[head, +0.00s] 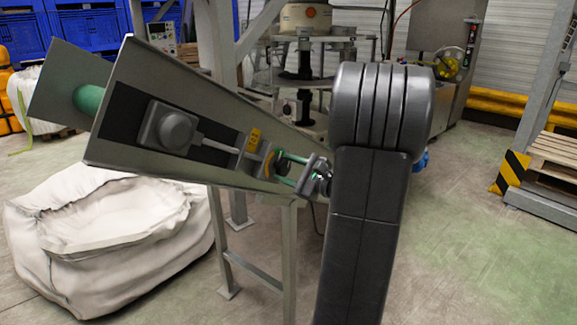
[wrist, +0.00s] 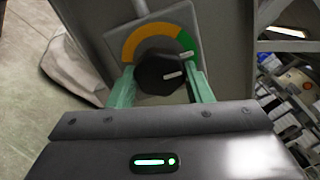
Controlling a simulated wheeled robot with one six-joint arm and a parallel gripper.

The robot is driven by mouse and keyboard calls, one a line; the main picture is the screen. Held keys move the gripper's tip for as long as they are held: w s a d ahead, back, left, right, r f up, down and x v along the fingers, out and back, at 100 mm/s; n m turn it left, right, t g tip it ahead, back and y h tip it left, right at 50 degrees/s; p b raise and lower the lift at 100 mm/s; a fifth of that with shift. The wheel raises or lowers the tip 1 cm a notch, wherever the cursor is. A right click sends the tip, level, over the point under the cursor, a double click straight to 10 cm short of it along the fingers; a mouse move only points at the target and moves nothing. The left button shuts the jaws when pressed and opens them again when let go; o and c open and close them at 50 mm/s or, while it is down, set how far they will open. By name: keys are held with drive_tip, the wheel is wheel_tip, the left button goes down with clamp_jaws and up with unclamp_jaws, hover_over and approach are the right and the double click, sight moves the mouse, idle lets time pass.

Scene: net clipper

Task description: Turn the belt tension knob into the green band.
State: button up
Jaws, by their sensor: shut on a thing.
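The black belt tension knob (wrist: 158,74) sits on a grey plate in the wrist view, with white marks on it. A curved scale runs around its upper side, with an orange band (wrist: 143,38) from left to top and a green band (wrist: 186,42) at upper right. One white mark at the knob's upper right lies close to the green band; exact alignment is hard to tell. My gripper (wrist: 161,85) has its green fingers on both sides of the knob, shut on it. In the head view my gripper (head: 277,168) reaches the small dial at the conveyor's right end.
The conveyor frame (head: 215,90) slopes across the left, on a grey stand. A motor housing (head: 172,128) and a yellow label (head: 254,138) are left of the knob. A white bulk bag (head: 95,245) lies below. The floor at right is clear up to a striped post (head: 510,170).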

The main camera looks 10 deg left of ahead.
idle(0.4)
drive_tip(key=o, duration=1)
drive_tip(key=shift+d, duration=0.1)
drive_tip(key=v, duration=1.3)
drive_tip(key=shift+s+d, duration=0.2)
drive_tip(key=shift+d, duration=0.1)
drive_tip(key=shift+a, duration=0.1)
drive_tip(key=x, duration=1.3)
drive_tip(key=shift+w+a, duration=0.2)
drive_tip(key=shift+a, duration=0.1)
